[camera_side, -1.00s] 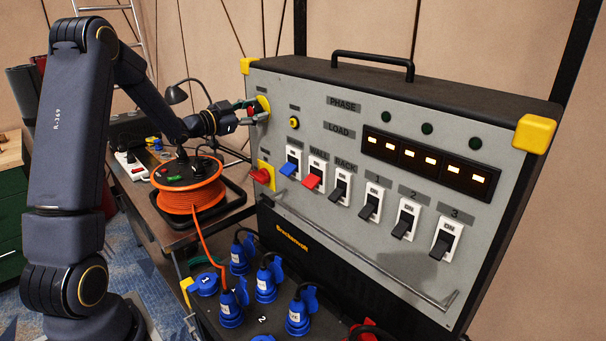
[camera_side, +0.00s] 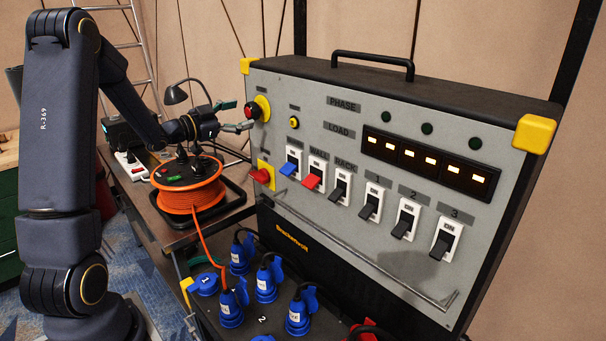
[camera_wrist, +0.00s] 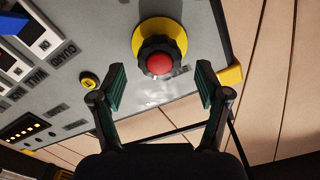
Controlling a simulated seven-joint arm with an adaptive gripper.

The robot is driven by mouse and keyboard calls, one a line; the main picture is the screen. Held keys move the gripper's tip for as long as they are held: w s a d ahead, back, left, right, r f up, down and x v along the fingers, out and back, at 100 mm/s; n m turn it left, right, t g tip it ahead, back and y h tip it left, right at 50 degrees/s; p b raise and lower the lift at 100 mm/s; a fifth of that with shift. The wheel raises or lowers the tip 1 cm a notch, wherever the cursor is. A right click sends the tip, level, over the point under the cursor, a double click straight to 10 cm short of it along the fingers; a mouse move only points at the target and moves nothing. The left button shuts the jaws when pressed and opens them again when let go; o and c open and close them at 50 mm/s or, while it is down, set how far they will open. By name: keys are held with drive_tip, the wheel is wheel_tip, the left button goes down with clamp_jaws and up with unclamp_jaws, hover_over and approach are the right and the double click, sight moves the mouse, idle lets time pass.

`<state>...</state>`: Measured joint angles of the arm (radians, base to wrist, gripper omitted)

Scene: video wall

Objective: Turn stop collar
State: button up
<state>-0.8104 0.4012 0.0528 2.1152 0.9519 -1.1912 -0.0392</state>
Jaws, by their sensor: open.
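The stop collar (camera_wrist: 160,44) is a black ribbed ring around a red button (camera_wrist: 160,64), set on a yellow disc (camera_wrist: 158,30) on the grey panel. In the side view the red button (camera_side: 251,109) shows at the panel's upper left. My gripper (camera_wrist: 160,84) is open and empty in the wrist view. Its fingers stand to the left and right of the collar and a little below it, apart from it. In the side view my gripper (camera_side: 239,115) is just left of the collar, close to the panel.
A small yellow button (camera_side: 294,123) sits right of the collar. A red rotary switch (camera_side: 261,175) is below it. A row of rocker switches (camera_side: 371,199) crosses the panel. An orange cable reel (camera_side: 190,190) and a desk lamp (camera_side: 177,95) stand near my arm.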

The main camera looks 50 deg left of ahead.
drive_tip(key=s, duration=0.7)
drive_tip(key=shift+d, duration=0.1)
drive_tip(key=w+d+r+m+t+h, duration=0.1)
drive_tip(key=w+d+r+m+h, duration=0.15)
drive_tip(key=d+r, duration=1.55)
drive_tip(key=s+d+f+n+g+y, duration=0.1)
drive_tip(key=s+d+f+n+g, duration=0.3)
drive_tip(key=s+f, duration=0.6)
drive_tip(key=s+d+f+n+g+y, duration=0.1)
drive_tip(key=s+d+f+n+g, duration=0.3)
drive_tip(key=s+f+g, duration=0.5)
drive_tip(key=shift+s+f, duration=0.5)
drive_tip(key=shift+f, duration=0.15)
drive_tip(key=shift+y, duration=0.25)
